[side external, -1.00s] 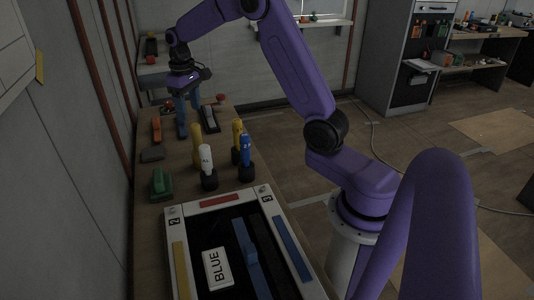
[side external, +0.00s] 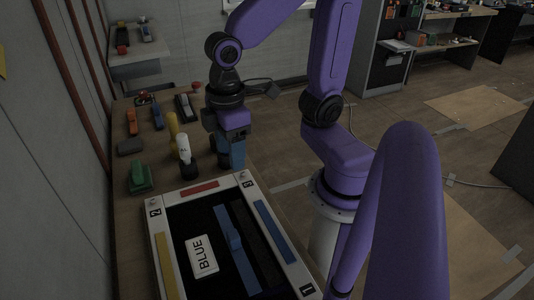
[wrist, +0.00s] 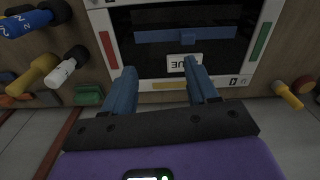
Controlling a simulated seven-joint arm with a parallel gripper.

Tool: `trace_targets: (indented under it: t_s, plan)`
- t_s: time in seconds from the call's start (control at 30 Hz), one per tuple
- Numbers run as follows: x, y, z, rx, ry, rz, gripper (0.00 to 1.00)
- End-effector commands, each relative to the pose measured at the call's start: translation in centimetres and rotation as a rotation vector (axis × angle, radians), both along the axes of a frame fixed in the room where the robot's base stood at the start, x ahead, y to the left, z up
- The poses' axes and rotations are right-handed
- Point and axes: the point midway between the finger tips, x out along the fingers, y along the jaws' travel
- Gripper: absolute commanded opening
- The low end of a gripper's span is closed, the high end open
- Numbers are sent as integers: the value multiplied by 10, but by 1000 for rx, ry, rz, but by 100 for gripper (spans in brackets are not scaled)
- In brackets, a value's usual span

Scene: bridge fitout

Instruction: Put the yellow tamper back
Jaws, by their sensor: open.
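A yellow tamper-like piece (side external: 173,130) stands on the bench behind a white one (side external: 184,152); both also show at the left of the wrist view, the yellow (wrist: 42,72) and the white (wrist: 62,72), with dark bases. Another yellow-handled piece (wrist: 288,95) lies beyond the tray's right end in the wrist view. I cannot tell which yellow piece is the tamper. My gripper (wrist: 160,70) is open with its two blue fingers apart and nothing between them. In the side view my gripper (side external: 234,160) points down just behind the tray, hiding pieces behind it.
A white-rimmed tray (side external: 182,279) with coloured strips holds a blue bar (side external: 232,245) and a "BLUE" card (side external: 202,256). A green block (side external: 140,178), an orange tool (side external: 132,122) and a dark block (side external: 130,147) lie at the bench's left. A wall runs along that side.

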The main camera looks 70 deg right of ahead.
Motion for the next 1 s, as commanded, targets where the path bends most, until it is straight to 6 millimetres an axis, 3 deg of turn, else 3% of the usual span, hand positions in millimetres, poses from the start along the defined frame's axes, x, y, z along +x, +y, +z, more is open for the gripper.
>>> trace_targets:
  t_s: [0.1, 0.3, 1.0]
  plan:
    - [-36, -8, -5, 4, -3, 95, 58]
    - [-67, -19, -11, 6, -3, 181, 58]
    - [-71, -21, -12, 6, -3, 195, 58]
